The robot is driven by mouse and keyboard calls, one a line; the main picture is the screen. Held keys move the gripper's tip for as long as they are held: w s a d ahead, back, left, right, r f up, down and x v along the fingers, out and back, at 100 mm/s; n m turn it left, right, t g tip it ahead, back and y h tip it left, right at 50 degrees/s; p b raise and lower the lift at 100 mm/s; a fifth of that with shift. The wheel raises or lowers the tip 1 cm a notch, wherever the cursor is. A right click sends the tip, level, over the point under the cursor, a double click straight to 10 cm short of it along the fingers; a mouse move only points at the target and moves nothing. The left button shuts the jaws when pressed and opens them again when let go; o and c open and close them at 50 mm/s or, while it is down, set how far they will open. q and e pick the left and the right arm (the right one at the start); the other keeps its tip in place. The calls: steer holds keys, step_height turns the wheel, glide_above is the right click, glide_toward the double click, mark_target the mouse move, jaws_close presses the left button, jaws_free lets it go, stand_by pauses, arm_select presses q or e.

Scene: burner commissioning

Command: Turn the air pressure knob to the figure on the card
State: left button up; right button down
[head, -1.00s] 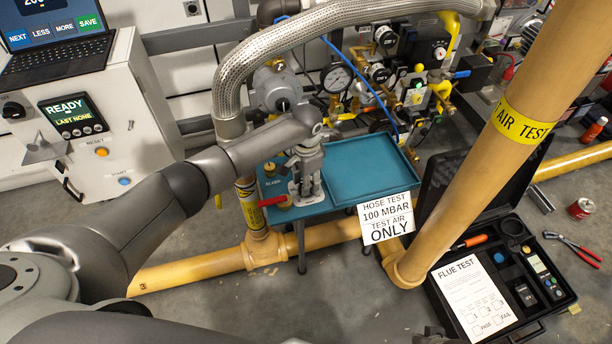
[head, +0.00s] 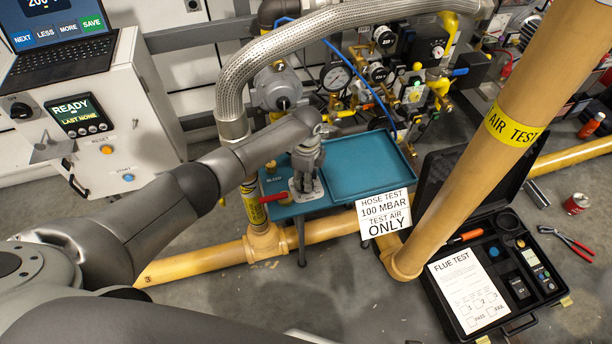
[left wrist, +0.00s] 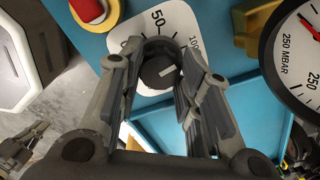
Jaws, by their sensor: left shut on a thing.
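The card (head: 385,215) hangs at the teal bench's front edge and reads "HOSE TEST 100 MBAR TEST AIR ONLY". The dark air pressure knob (left wrist: 157,75) sits on a white scale plate (left wrist: 185,22) in the left wrist view. I can read 50 at its top and 100, partly cut by a finger, at upper right. The knob's pale mark points right and slightly up. My left gripper (left wrist: 154,68) is shut on the knob, a finger on either side. In the head view the left gripper (head: 306,170) stands over the bench and hides the knob.
A gauge marked 250 MBAR (left wrist: 300,60) stands right of the knob. A braided hose (head: 235,85) arches behind my arm. A yellow pipe (head: 480,150) rises at right, near an open case (head: 520,325).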

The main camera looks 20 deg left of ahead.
arm_select(q)
steer(key=shift+m, duration=0.7)
steer(key=o, duration=1)
